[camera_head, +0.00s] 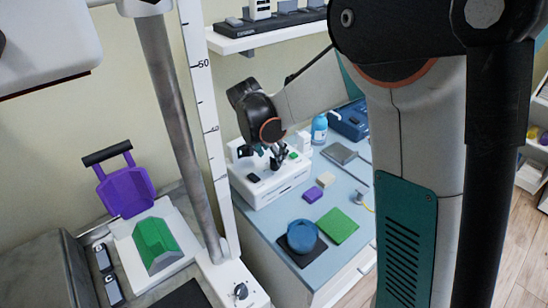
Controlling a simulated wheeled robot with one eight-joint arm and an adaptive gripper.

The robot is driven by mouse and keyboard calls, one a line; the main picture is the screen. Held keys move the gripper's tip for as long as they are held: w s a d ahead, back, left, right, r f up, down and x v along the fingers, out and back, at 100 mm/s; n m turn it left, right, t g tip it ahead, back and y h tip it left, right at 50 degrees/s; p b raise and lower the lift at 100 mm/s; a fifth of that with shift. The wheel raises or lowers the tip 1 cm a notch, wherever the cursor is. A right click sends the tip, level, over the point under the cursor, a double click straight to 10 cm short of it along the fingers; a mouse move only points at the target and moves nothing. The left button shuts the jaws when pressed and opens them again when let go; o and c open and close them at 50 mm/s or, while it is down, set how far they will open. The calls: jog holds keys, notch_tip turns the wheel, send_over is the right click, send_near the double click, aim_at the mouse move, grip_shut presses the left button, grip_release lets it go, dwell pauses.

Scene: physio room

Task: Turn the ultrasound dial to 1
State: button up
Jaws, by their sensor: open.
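A white box-shaped device (272,188), which looks like the ultrasound unit, stands at the back of the light blue tabletop. Dark and green controls show on its top. My gripper (271,158) is open and points down just above the device's top. The gripper and wrist cover part of the device. I cannot make out the dial or its number marks there, and cannot tell whether the fingers touch anything. A separate dark knob (240,291) shows on a white base at the bottom, left of the table.
On the light blue table (271,219) are a blue round container (301,236), a green pad (337,226), small blocks, a blue bottle (319,129) and a blue case (349,120). A ruled white post (205,115) and grey pole (172,110) stand left of my arm.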

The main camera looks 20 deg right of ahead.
jog(key=v, duration=0.7)
jog(key=shift+r, duration=0.3)
jog(key=shift+s+a, duration=0.1)
jog(key=s+d+r+n+t+y, duration=0.1)
jog(key=s+n, duration=0.4)
jog(key=s, duration=0.8)
jog(key=s+d+r+n+t+y, duration=0.2)
jog(key=s+n, duration=0.3)
jog(key=s, duration=0.7)
jog(key=shift+s+d+r+n+t+y, duration=0.3)
jog(key=shift+s+d+r+t, duration=0.15)
jog(key=shift+t, duration=0.35)
